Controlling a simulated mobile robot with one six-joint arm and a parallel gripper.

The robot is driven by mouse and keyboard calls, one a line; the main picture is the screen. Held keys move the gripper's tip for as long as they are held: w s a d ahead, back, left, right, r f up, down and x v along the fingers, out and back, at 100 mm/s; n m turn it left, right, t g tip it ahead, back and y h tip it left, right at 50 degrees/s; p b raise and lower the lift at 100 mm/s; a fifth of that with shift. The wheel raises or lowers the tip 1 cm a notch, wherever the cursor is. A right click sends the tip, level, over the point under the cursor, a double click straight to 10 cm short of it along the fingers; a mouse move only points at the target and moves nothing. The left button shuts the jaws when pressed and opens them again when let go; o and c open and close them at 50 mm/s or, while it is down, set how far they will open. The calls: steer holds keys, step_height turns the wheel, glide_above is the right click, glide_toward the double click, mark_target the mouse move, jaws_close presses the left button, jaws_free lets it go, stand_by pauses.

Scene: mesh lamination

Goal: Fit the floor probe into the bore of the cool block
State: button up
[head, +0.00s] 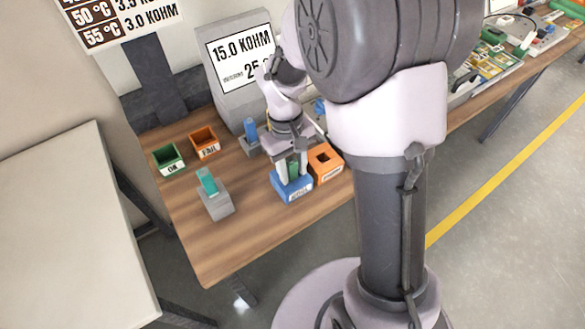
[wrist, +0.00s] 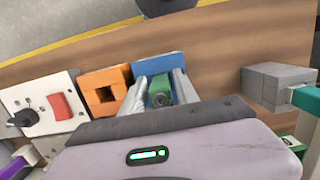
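A green probe (head: 293,169) stands upright between the two fingers of my gripper (head: 292,172). The fingers (wrist: 160,88) press on its two sides, and its round top (wrist: 160,92) shows in the wrist view. Right beneath is a blue block (head: 291,188), which looks like the cool block; its label is too small to read surely. It also shows in the wrist view (wrist: 158,67). The probe's lower end and the blue block's bore are hidden, so I cannot tell how deep the probe sits.
An orange block (head: 327,175) with an open square bore stands beside the blue one. A grey block (head: 217,205) holds a teal piece (head: 207,181). A green OK bin (head: 168,158), an orange FAIL bin (head: 205,142) and a meter display (head: 240,55) stand farther back. The front left table is clear.

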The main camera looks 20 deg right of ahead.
stand_by(0.4)
steer(key=r+p, duration=0.1)
steer(key=r, duration=0.3)
steer(key=w+r+p, duration=0.1)
steer(key=r+p, duration=0.1)
steer(key=r, duration=0.2)
steer(key=r+p, duration=0.2)
steer(key=r, duration=0.2)
steer(key=shift+w+a, duration=0.3)
steer(key=shift+w, duration=0.05)
steer(key=s+a+r+m+t+y, duration=0.15)
steer(key=s+r+m+t, duration=0.25)
steer(key=s+r, duration=0.5)
steer(key=s+a+m+t+b, duration=0.2)
steer(key=s+m+t, duration=0.1)
steer(key=s, duration=0.3)
steer(key=shift+s+r+t+y, duration=0.3)
steer(key=shift+s+r+y, duration=0.1)
steer(key=shift+y, duration=0.05)
